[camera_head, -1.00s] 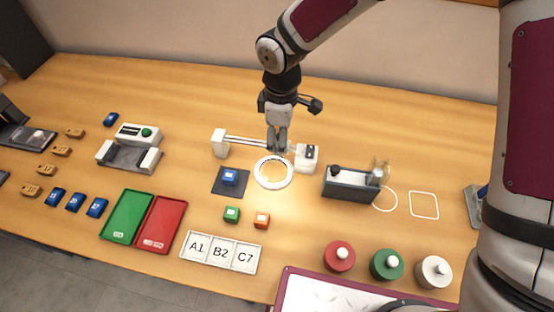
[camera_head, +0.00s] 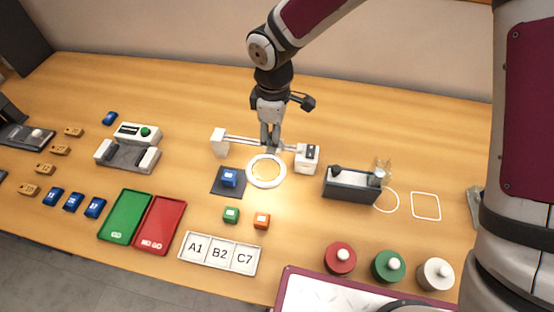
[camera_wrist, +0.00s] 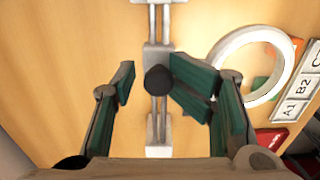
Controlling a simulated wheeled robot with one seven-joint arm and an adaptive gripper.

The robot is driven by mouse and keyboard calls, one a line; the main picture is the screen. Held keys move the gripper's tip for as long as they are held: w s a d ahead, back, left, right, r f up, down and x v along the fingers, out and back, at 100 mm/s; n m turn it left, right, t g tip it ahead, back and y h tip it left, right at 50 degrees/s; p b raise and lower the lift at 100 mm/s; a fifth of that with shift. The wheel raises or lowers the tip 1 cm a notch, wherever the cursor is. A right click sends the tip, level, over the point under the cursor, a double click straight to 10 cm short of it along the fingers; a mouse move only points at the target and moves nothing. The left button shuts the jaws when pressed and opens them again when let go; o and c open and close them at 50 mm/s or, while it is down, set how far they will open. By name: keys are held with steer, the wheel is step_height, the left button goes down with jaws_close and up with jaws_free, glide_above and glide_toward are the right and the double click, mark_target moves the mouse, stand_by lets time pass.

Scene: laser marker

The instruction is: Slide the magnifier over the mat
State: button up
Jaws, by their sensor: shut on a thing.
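The magnifier is a white ring (camera_head: 266,186) on a carriage that rides a rail (camera_head: 243,140) between two white end blocks. The dark square mat (camera_head: 224,192) lies left of the ring and bears a blue cube (camera_head: 229,178). The ring sits beside the mat, close to its right edge. My gripper (camera_head: 270,148) is down at the rail behind the ring. In the wrist view my gripper (camera_wrist: 160,84) is shut on the magnifier's dark knob (camera_wrist: 159,79), between the green finger pads. The ring (camera_wrist: 254,34) shows at right there.
A green cube (camera_head: 231,215) and an orange cube (camera_head: 262,221) lie in front of the ring. The rail's right end block (camera_head: 307,158) and a dark grey box (camera_head: 350,185) stand to the right. The left end block (camera_head: 220,143) stands behind the mat.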

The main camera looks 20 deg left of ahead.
steer(key=shift+w+a+f+b, duration=0.1)
steer(key=shift+a+b, duration=1.15)
steer(key=shift+a, duration=2.1)
steer(key=shift+s+a+b, duration=0.2)
steer(key=shift+a+b, duration=0.4)
steer(key=shift+a, duration=0.75)
steer(key=shift+c, duration=1.3)
steer(key=o, duration=0.6)
steer(key=shift+d, duration=0.1)
steer(key=shift+o, duration=0.5)
steer(key=shift+s, duration=0.1)
step_height(320, 180, up, 7)
steer(key=p, duration=0.3)
glide_above(239, 138)
steer(key=shift+s, duration=0.15)
